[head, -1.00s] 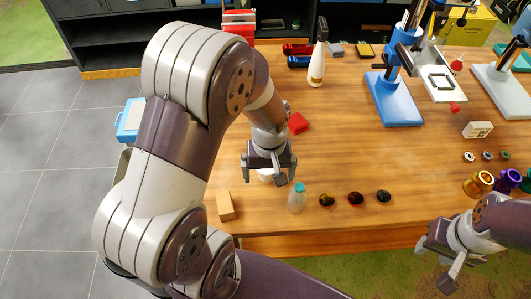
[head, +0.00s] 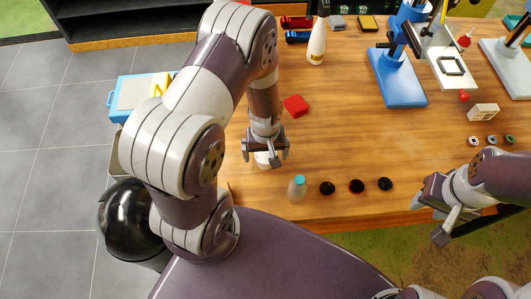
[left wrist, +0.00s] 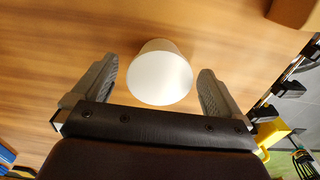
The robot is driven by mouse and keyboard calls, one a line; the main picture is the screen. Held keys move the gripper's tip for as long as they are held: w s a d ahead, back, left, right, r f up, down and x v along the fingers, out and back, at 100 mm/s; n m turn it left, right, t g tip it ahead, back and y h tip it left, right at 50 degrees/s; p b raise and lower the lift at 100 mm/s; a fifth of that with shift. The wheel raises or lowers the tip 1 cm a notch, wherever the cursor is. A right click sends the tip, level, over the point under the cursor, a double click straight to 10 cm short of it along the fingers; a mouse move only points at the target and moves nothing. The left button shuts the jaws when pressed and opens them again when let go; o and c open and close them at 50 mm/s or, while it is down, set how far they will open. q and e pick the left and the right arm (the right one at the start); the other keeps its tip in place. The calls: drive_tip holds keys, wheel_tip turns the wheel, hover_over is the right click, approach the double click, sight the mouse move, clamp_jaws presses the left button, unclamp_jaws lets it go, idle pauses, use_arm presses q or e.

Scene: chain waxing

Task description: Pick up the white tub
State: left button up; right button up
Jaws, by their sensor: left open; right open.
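The white tub (left wrist: 160,76) stands on the wooden table between the two open fingers of my left gripper (left wrist: 163,88) in the left wrist view, with a gap on each side. In the head view the tub (head: 262,160) shows only in part under my left gripper (head: 265,150), which hides the rest. My right gripper (head: 440,205) is open and empty near the table's front edge at the right, away from the tub.
A bottle with a teal cap (head: 297,188) stands close to the right of the tub, beside several dark round pieces (head: 356,186). A red block (head: 296,106) lies behind. A blue stand (head: 398,80) is at the back right. The table's middle is clear.

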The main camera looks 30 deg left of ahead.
use_arm(q)
wheel_tip(320, 180, down, 2)
drive_tip(key=shift+d, duration=0.1)
drive_tip(key=c, duration=1.1)
drive_tip(key=r, duration=0.1)
drive_tip(key=r+b, duration=0.1)
drive_tip(key=r, duration=0.2)
drive_tip(key=shift+s+d+r, duration=0.1)
drive_tip(key=shift+s+r, duration=0.15)
drive_tip(key=shift+s, duration=0.15)
drive_tip(key=s+d+r, duration=0.1)
drive_tip(key=s+r, duration=0.1)
drive_tip(key=s, duration=0.1)
drive_tip(key=s+d+r, duration=0.1)
drive_tip(key=s+r, duration=0.1)
drive_tip(key=s, duration=0.2)
drive_tip(key=s+d+r, duration=0.1)
drive_tip(key=s+r, duration=0.1)
drive_tip(key=s, duration=0.1)
drive_tip(key=shift+s+d+r+b, duration=0.15)
drive_tip(key=shift+d+r+b, duration=0.15)
drive_tip(key=shift+d+b, duration=0.1)
